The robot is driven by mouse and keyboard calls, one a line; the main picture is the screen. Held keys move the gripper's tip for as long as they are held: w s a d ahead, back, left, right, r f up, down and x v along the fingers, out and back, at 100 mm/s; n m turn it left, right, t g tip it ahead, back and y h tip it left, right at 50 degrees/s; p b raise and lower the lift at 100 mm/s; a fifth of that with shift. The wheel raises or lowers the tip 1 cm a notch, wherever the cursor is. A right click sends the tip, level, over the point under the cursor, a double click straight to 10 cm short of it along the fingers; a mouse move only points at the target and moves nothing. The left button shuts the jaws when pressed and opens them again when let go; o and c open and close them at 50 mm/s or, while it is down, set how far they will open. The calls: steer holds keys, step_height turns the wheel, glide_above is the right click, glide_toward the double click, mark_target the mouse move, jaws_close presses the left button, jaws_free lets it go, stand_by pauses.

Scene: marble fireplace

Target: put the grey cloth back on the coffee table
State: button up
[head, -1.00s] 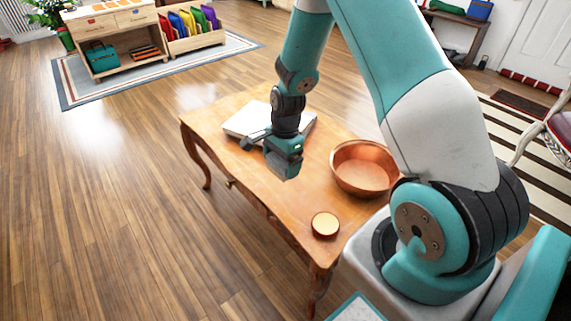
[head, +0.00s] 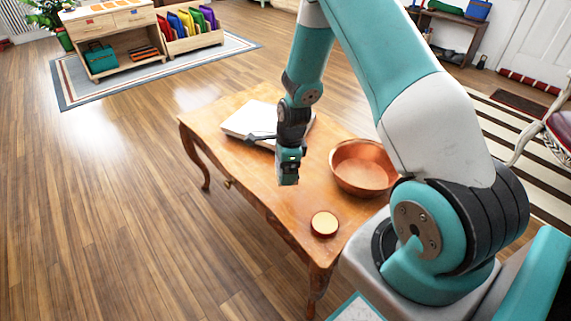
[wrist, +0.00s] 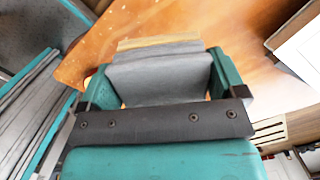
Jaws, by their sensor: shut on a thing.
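My gripper (head: 288,178) is above the middle of the wooden coffee table (head: 210,122), pointing down. In the wrist view, my gripper (wrist: 160,88) is shut on the grey cloth (wrist: 158,76), a flat, folded-looking piece between the two teal fingers. A pale yellow strip shows along the cloth's far edge. The wooden table top (wrist: 240,25) shows beyond it. In the head view the cloth is mostly hidden by my gripper, and I cannot tell whether it touches the table.
A copper bowl (head: 365,168) stands right of my gripper. A small round pale-topped dish (head: 324,223) is near the table's front end. A flat white object (head: 248,122) lies behind and left of the gripper. Bare table top lies between gripper and dish.

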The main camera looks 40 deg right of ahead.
steer(key=shift+f+b, duration=1.7)
steer(key=shift+f, duration=1.65)
steer(key=o, duration=0.7)
steer(key=r+p, duration=0.1)
steer(key=r, duration=0.4)
steer(key=d+r+p, duration=0.1)
steer(key=r, duration=0.5)
steer(key=s+d+r+p, duration=0.1)
steer(key=r+p, duration=0.1)
steer(key=r, duration=0.4)
steer(key=shift+r, duration=0.15)
steer(key=shift+a, duration=0.1)
